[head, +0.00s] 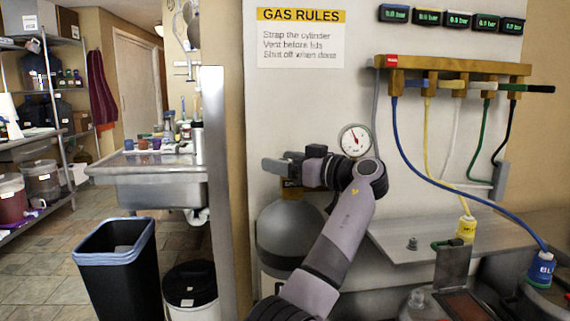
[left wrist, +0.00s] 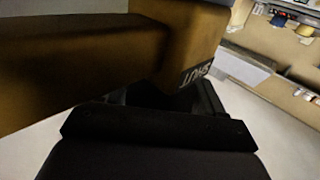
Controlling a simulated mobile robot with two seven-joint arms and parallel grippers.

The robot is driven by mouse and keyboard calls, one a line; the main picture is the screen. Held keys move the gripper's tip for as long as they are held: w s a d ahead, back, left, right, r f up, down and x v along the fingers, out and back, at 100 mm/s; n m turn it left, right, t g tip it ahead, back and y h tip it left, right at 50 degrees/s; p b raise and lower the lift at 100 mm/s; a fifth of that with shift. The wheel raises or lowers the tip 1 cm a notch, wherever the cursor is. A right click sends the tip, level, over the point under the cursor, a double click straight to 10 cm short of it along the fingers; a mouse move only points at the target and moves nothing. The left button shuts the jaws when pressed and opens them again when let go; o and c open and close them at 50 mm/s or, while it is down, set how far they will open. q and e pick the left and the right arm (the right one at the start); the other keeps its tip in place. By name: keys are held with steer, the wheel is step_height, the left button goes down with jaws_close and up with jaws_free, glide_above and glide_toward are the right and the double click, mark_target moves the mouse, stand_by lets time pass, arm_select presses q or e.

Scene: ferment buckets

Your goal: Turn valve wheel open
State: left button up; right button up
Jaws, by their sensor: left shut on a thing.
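A grey gas cylinder (head: 290,240) stands against the wall, with a yellow-brown valve part (head: 291,190) at its neck. My left gripper (head: 278,167) is at the top of the cylinder, shut on the valve. My own gripper and wrist hide most of the wheel. In the left wrist view, a large yellow-brown block (left wrist: 185,40) with a dark label, apparently reading SHUT, fills the top, and a brown bar runs left from it. The dark gripper (left wrist: 165,100) is close against it; its fingertips are mostly hidden. My right gripper is not in view.
A round gauge (head: 356,140) is just right of my wrist. A wooden manifold (head: 455,68) with coloured hoses hangs at right above a grey shelf (head: 400,240). A metal post (head: 218,190), sink (head: 160,185) and black bin (head: 118,275) stand left.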

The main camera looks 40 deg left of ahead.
arm_select(q)
steer(key=shift+r, duration=0.15)
steer(key=o, duration=1)
steer(key=shift+c, duration=0.2)
steer(key=d, duration=0.7)
steer(key=shift+w+b, duration=0.35)
steer(key=shift+w, duration=0.1)
